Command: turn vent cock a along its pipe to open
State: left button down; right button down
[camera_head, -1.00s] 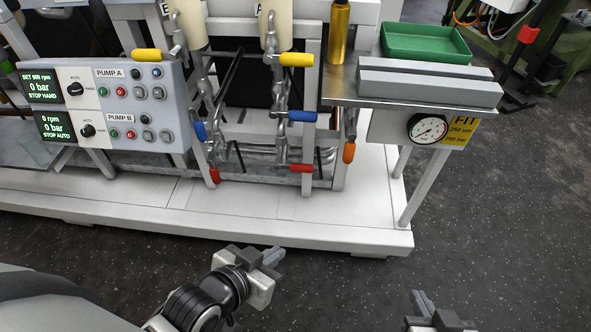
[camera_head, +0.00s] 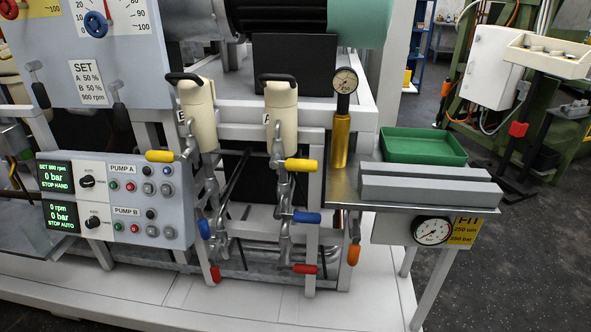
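The cream canister marked A (camera_head: 281,112) stands above a vertical grey pipe run. Three levers stick out to the right of this run: a yellow lever (camera_head: 301,165) at the top, a blue lever (camera_head: 306,217) below it and a red lever (camera_head: 305,269) at the bottom. All three lie about level, across the upright pipe. No readable label shows which of them is vent cock A. Neither of my grippers is in view.
The canister marked B (camera_head: 198,116) stands to the left with its own yellow lever (camera_head: 159,156). An orange lever (camera_head: 354,255) hangs at the right. The pump panel (camera_head: 110,200) is at left; a shelf with a green tray (camera_head: 424,147) juts out at right.

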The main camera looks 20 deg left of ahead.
aim_at(305, 165)
jog(key=u, duration=1.25)
jog(key=i, duration=0.45)
jog(key=z, duration=1.35)
